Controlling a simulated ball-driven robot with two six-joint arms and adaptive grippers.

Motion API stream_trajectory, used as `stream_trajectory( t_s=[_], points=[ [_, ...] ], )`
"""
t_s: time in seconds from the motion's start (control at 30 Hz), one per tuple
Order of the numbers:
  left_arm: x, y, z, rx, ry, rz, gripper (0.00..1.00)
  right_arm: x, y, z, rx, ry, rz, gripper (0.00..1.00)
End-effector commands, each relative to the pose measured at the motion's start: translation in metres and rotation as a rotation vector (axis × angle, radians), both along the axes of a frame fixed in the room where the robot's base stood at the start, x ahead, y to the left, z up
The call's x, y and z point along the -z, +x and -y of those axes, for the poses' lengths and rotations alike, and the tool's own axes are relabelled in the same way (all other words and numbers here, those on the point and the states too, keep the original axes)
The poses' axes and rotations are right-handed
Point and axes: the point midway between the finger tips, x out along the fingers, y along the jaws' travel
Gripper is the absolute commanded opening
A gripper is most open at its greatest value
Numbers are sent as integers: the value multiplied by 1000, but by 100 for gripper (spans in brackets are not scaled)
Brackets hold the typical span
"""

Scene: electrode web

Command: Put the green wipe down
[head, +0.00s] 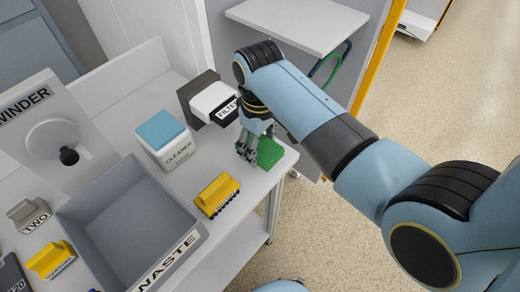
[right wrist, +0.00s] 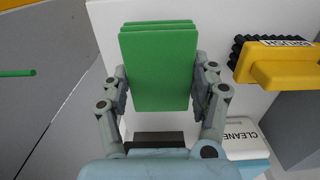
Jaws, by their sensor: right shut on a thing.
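The green wipe (head: 268,152) is a flat, folded-looking block at the right end of the white bench, below the filter unit. In the right wrist view the green wipe (right wrist: 158,68) stands between the two fingers. My right gripper (head: 247,150) is shut on it, with a finger on either side (right wrist: 162,95). The wipe is at or close above the bench top; I cannot tell if it touches. The gripper partly hides it in the head view. My left gripper is not in view.
A yellow brush (head: 217,195) lies left of the wipe, close by. The CLEANER box (head: 166,142), FILTER unit (head: 212,100) and grey WASTE bin (head: 195,238) stand on the bench (head: 232,225). The bench's right edge is close to the wipe.

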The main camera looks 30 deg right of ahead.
Motion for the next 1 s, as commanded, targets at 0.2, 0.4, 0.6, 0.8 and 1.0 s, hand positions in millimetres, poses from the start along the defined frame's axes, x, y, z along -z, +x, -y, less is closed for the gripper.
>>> stream_trajectory(
  t_s=[0.2,0.4,0.6,0.8,1.0],
  points=[
    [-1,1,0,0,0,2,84,29,0,1,1,0,-1,35],
    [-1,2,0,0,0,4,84,30,0,1,1,0,1,35],
    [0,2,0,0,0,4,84,33,-1,1,1,0,0,65],
    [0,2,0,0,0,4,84,32,-1,1,1,0,0,84],
    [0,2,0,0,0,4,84,32,-1,1,1,0,0,84]
  ],
)
